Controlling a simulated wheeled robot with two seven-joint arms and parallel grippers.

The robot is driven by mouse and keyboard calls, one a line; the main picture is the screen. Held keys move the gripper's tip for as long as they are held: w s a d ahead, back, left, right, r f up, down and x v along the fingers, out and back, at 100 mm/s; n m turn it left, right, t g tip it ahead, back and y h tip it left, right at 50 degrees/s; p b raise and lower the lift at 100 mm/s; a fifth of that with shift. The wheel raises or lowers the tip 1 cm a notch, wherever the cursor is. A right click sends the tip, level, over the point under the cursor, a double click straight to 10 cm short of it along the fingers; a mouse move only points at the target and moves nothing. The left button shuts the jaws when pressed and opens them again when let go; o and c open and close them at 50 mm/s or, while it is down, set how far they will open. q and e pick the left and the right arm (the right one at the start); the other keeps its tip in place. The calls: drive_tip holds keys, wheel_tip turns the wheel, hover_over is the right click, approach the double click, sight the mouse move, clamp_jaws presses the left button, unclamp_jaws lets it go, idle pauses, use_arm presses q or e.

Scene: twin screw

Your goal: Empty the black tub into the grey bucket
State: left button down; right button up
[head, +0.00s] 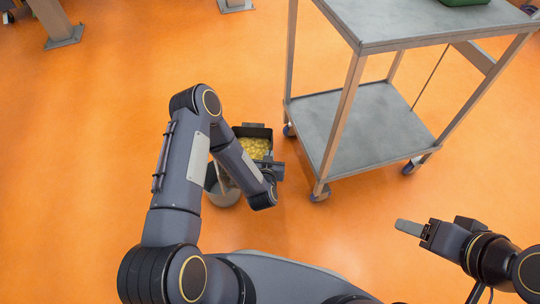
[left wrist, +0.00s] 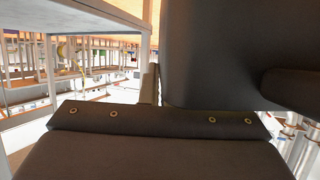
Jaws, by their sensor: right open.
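The black tub (head: 252,130) is near the middle of the head view, with yellow pieces (head: 255,147) inside. My left gripper (head: 274,169) is at the tub's near right side and appears shut on it; its fingertips are hidden. The grey bucket (head: 222,190) stands on the floor just left of and nearer than the tub, partly hidden behind my left forearm. In the left wrist view a large dark surface fills the upper right, close to the camera. My right gripper (head: 412,228) is open and empty at the lower right, away from the tub and bucket.
A grey metal cart (head: 362,125) with two shelves stands to the right of the tub. A green object (head: 463,2) is on its top shelf. Metal posts (head: 60,28) stand at the back left. The orange floor (head: 80,170) on the left is clear.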

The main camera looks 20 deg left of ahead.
use_arm(q)
drive_tip(key=a+r+n+t+h+p, duration=0.1)
drive_tip(key=a+r+n+h, duration=0.2)
drive_tip(key=r, duration=0.5)
drive_tip(key=shift+s+a+n, duration=0.45)
drive_tip(key=shift+a+n, duration=0.15)
drive_tip(key=shift+n, duration=0.6)
idle(0.9)
drive_tip(key=shift+s+a+r+n+t+h+b, duration=0.1)
drive_tip(key=shift+a+r+n+t+h+b, duration=0.1)
drive_tip(key=shift+a+n+h+b, duration=0.35)
drive_tip(key=shift+s+a+r+n+t+h+b, duration=0.15)
drive_tip(key=shift+a+n+h+b, duration=0.15)
drive_tip(key=shift+a, duration=0.35)
idle(0.8)
